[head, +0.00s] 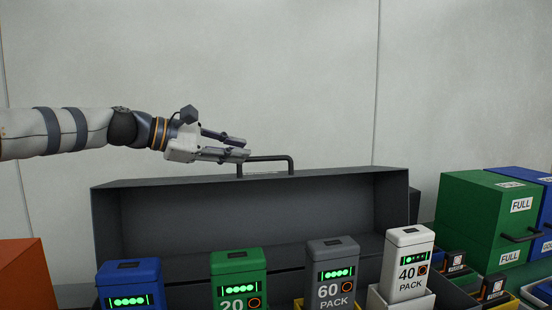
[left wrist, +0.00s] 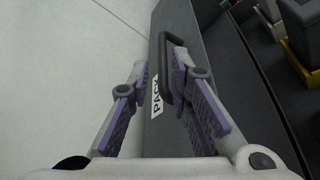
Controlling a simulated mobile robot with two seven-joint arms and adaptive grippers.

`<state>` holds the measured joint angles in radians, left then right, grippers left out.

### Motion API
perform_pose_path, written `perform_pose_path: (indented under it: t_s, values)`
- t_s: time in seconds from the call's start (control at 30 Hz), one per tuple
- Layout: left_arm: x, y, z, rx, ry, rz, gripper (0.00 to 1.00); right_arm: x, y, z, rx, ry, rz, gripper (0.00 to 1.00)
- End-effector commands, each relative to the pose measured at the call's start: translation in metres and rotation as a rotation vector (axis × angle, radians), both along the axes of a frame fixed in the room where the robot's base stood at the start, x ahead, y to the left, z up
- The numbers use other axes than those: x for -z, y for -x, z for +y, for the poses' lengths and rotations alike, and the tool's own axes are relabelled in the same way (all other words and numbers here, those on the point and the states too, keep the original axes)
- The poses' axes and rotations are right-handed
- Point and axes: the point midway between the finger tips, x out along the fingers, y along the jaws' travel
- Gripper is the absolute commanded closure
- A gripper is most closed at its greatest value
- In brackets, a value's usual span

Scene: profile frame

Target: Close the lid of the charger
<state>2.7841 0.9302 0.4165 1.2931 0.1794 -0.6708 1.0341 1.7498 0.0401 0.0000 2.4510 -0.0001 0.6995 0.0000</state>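The charger's dark grey lid (head: 250,212) stands open behind a row of battery packs, its hollow inner side facing me. A dark bar handle (head: 266,158) rises from the lid's top edge. My left gripper (head: 246,149) is open beside the handle's left end, with its fingers pointing right. In the left wrist view, the open left gripper (left wrist: 160,72) has the lid (left wrist: 178,14) beyond it. The handle (left wrist: 168,68) shows close by the right finger, which partly hides it; I cannot tell whether they touch. My right gripper is not in view.
Blue (head: 130,284), green (head: 238,275), grey (head: 333,270) and white (head: 407,262) packs stand in front of the lid. Green (head: 485,215) and blue (head: 530,180) boxes are at the right. An orange box (head: 25,275) is at lower left.

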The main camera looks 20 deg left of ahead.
Motion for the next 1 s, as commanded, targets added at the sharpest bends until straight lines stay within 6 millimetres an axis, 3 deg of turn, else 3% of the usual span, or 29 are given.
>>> perform_pose_path:
  t_s: [0.03, 0.33, 0.7, 0.8, 1.0]
  values:
    - [0.023, -0.016, -0.009, 0.003, -0.003, 0.028, 0.81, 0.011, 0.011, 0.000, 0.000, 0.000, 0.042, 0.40]
    - [0.033, -0.063, -0.045, 0.001, -0.002, 0.017, 0.81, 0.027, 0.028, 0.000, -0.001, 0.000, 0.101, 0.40]
    - [0.029, -0.069, -0.051, 0.000, 0.000, 0.008, 0.81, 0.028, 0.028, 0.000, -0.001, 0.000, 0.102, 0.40]
    - [0.029, -0.069, -0.051, 0.001, 0.000, 0.008, 1.00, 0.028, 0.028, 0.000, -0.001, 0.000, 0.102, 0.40]
    - [0.029, -0.069, -0.051, 0.000, -0.001, 0.008, 1.00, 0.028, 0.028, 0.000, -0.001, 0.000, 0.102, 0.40]
